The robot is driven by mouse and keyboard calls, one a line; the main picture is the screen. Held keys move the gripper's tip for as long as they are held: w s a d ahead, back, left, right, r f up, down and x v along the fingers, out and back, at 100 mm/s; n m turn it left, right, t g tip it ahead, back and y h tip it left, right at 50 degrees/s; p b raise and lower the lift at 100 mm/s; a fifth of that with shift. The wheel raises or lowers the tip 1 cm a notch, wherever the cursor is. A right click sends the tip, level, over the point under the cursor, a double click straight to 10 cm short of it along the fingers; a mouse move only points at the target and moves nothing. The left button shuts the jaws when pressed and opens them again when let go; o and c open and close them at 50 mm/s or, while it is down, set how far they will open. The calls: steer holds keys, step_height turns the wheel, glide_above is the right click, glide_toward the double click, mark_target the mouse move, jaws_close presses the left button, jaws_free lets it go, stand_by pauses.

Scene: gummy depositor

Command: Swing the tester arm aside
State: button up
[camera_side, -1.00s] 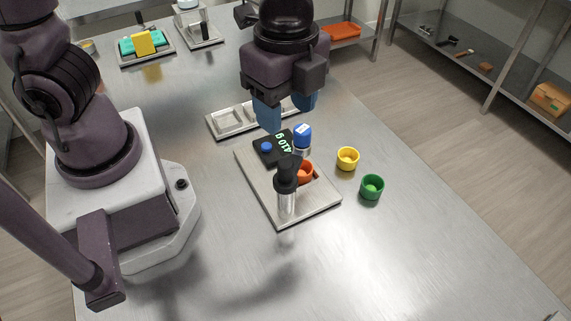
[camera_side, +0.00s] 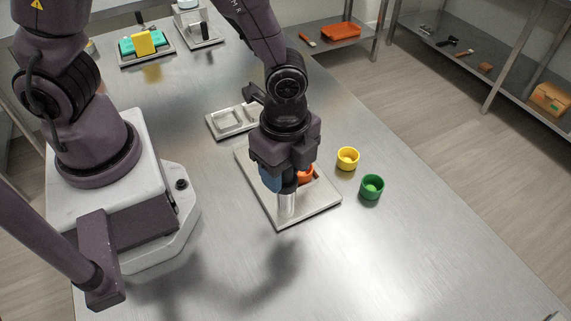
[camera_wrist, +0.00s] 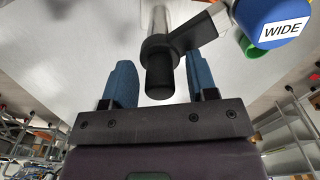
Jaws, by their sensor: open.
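The tester arm (camera_wrist: 197,33) shows in the wrist view as a black bar running to the upper right from a black knob (camera_wrist: 160,78). The knob tops a clear or silvery post (camera_side: 286,206), which stands on the metal tray (camera_side: 312,205). My gripper (camera_wrist: 160,68) is open, with one blue finger on each side of the knob and visible gaps between. In the side view my gripper (camera_side: 278,180) is above the post and hides most of the tester arm, the scale display and the blue piece. The blue piece (camera_wrist: 280,18), labelled WIDE, shows in the wrist view.
An orange cup (camera_side: 305,175) is on the tray, partly hidden. A yellow cup (camera_side: 347,159) and a green cup (camera_side: 372,187) stand right of the tray. A metal mould tray (camera_side: 229,122) lies behind. The table's front is clear.

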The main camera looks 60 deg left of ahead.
steer(key=c, duration=0.9)
steer(key=n, duration=0.6)
steer(key=shift+n, duration=0.3)
steer(key=n, duration=0.3)
steer(key=shift+n, duration=2.3)
steer(key=o, duration=0.9)
